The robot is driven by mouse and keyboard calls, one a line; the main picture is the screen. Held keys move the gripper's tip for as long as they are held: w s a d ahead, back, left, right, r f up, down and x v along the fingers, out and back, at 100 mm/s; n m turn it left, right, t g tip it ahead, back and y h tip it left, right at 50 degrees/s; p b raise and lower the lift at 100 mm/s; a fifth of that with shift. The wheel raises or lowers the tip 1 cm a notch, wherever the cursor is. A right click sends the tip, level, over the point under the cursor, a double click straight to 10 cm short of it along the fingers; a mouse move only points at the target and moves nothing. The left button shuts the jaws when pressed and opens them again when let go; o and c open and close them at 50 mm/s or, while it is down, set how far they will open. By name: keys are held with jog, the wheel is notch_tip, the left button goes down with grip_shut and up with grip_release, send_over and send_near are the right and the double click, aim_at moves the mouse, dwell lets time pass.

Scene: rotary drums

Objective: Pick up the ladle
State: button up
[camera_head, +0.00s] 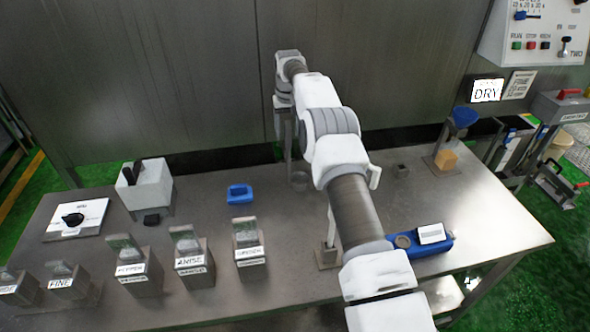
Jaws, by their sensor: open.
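My arm reaches from the bottom right up over the table, and its end bends down near the back edge. My gripper (287,140) points down there; it is small and partly hidden by my own arm links. A thin upright post on a square base (327,257) stands nearer the front, partly behind my arm.
The steel table (215,290) holds a row of labelled metal bins (194,275) along the front left. A grey box (145,188), a blue object (239,193) and a blue device (432,245) stand around. A blue scoop-like piece (464,117) is at right. A metal wall (180,80) rises behind.

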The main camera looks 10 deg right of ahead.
aim_at(288, 140)
jog(key=shift+w+f+p, duration=0.2)
jog(key=shift+f+p, duration=0.45)
jog(key=shift+f, duration=1.7)
grip_shut()
jog(key=shift+r, duration=0.1)
